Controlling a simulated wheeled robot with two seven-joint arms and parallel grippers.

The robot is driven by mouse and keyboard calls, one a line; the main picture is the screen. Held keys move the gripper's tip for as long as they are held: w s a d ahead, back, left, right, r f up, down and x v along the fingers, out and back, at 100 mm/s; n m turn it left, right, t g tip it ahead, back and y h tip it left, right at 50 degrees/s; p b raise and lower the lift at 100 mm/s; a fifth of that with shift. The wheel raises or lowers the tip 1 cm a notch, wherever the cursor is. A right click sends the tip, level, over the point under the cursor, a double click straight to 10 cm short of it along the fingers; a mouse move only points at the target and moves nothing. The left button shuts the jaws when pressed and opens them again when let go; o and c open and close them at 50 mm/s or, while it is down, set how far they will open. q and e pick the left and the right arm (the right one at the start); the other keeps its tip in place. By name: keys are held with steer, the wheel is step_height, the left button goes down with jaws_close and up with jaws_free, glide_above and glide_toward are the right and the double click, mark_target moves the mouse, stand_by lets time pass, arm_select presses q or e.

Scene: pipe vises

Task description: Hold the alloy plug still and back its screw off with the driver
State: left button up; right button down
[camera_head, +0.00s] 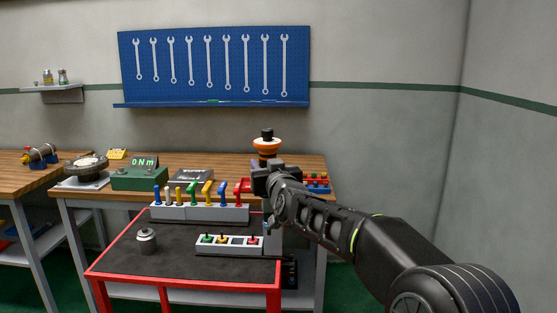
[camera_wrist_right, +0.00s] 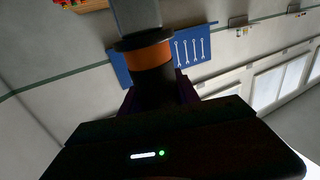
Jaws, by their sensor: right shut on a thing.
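My right gripper (camera_head: 264,168) is raised above the cart's back right corner. It is shut on an orange-and-black tool, probably the driver (camera_head: 267,145), whose black end points up. In the right wrist view the driver (camera_wrist_right: 149,57) shows an orange band, a dark flange and a grey part at the top edge. The jaws hide part of it. My left gripper is in neither view.
The red-framed cart (camera_head: 180,280) holds a grey rack (camera_head: 200,213) of coloured-handled tools and a smaller block (camera_head: 229,244) with coloured knobs. Behind is a wooden bench with a green "0 Nm" meter (camera_head: 140,177) and a round device (camera_head: 86,168). The cart's front middle is clear.

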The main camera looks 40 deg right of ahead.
steer(key=s+a+f+n+y, duration=0.2)
steer(key=a+f+n+y, duration=0.15)
steer(key=a+f, duration=1.75)
steer(key=s+a+f+y, duration=0.1)
steer(key=s+f, duration=0.1)
steer(key=f, duration=0.4)
steer(key=s+a+f+y, duration=0.1)
steer(key=s+a+f, duration=0.1)
steer(key=f, duration=0.4)
steer(key=shift+s+a+t, duration=0.25)
steer(key=shift+s+t, duration=0.1)
steer(key=shift+t, duration=0.05)
steer(key=shift+d, duration=0.1)
